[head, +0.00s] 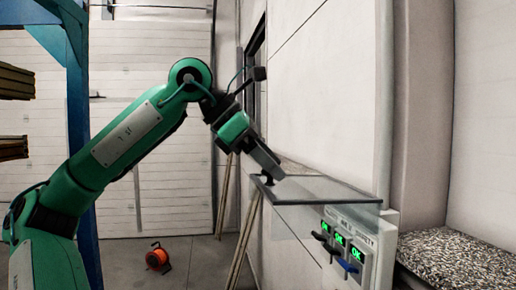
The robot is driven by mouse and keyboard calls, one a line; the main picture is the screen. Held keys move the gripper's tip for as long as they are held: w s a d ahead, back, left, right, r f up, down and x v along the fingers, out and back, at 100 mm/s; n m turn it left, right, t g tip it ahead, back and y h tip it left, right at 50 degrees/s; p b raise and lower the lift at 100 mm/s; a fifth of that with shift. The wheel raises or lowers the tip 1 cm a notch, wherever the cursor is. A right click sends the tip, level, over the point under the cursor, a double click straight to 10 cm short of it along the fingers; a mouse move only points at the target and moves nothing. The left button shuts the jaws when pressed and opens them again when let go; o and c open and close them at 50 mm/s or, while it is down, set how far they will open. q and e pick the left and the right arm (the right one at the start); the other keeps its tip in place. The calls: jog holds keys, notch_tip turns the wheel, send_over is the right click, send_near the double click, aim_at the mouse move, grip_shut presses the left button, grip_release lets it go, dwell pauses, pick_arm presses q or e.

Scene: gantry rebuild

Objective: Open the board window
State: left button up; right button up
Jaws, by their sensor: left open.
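The board window (325,191) is a clear pane with a dark edge. It stands out from the wall-mounted board, swung up to nearly level, above the board's face. A small dark knob (268,181) sits at the pane's far left end. The board (372,262) shows green lit displays (340,239) with dark and blue levers below them. My left gripper (270,166) is open at the pane's left end, close to the knob. I cannot tell whether it touches the knob or pane. My right gripper is out of view.
A pale wall (325,85) runs behind the board. A speckled block (450,262) stands at the lower right. Wooden poles (243,240) lean by the wall. An orange reel (158,257) lies on the floor. A blue post (78,130) and stacked timber (14,82) are at the left.

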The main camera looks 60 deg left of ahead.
pick_arm(q)
jog(key=b+v, duration=0.2)
jog(key=v, duration=1.1)
jog(key=shift+b, duration=0.3)
jog(key=shift+w+a+r, duration=0.1)
jog(key=shift+a+r, duration=0.05)
